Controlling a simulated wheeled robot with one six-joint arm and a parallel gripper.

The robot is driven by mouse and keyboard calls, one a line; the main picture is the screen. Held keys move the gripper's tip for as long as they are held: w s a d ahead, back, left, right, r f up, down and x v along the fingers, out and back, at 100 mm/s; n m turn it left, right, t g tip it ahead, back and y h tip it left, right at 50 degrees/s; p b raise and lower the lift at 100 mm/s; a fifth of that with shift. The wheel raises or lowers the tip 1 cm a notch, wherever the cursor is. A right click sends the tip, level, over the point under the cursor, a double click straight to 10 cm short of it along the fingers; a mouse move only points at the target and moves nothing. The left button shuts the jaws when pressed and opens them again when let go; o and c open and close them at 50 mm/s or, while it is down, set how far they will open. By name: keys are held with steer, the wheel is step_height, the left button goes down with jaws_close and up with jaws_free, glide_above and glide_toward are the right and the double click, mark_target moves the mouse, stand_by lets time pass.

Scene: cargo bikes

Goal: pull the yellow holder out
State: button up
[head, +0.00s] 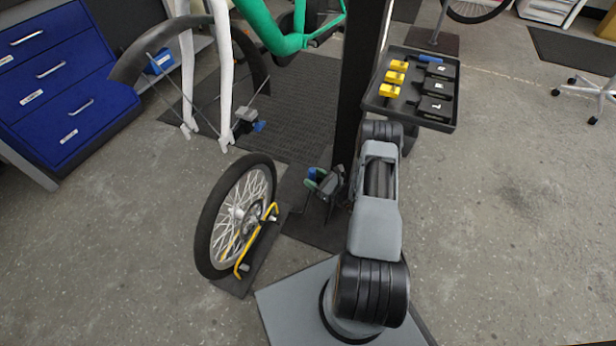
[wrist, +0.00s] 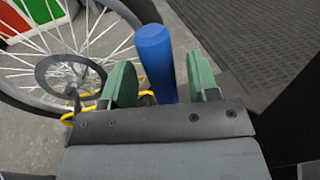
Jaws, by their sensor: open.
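A yellow frame (head: 257,238), which I take to be the holder, runs along the right side of the standing wheel's hub. Parts of it show low at the left of the wrist view (wrist: 68,118). My gripper (head: 319,183) is to the right of the wheel, low beside the black post. Its green fingers (wrist: 162,78) are open. A blue upright cylinder (wrist: 153,50) shows between the fingers in the wrist view, nearer the left one. I cannot tell what it belongs to. The lower part of the yellow frame is partly hidden behind the left finger in the wrist view.
The wheel (head: 212,215) stands upright on a dark base plate. A black post (head: 362,80) rises beside my arm. A black tray (head: 447,125) holds yellow blocks, a blue-handled item and numbered black pieces. Blue drawers (head: 65,85) stand at the left.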

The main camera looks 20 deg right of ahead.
steer(key=shift+x, duration=1.5)
jaws_close()
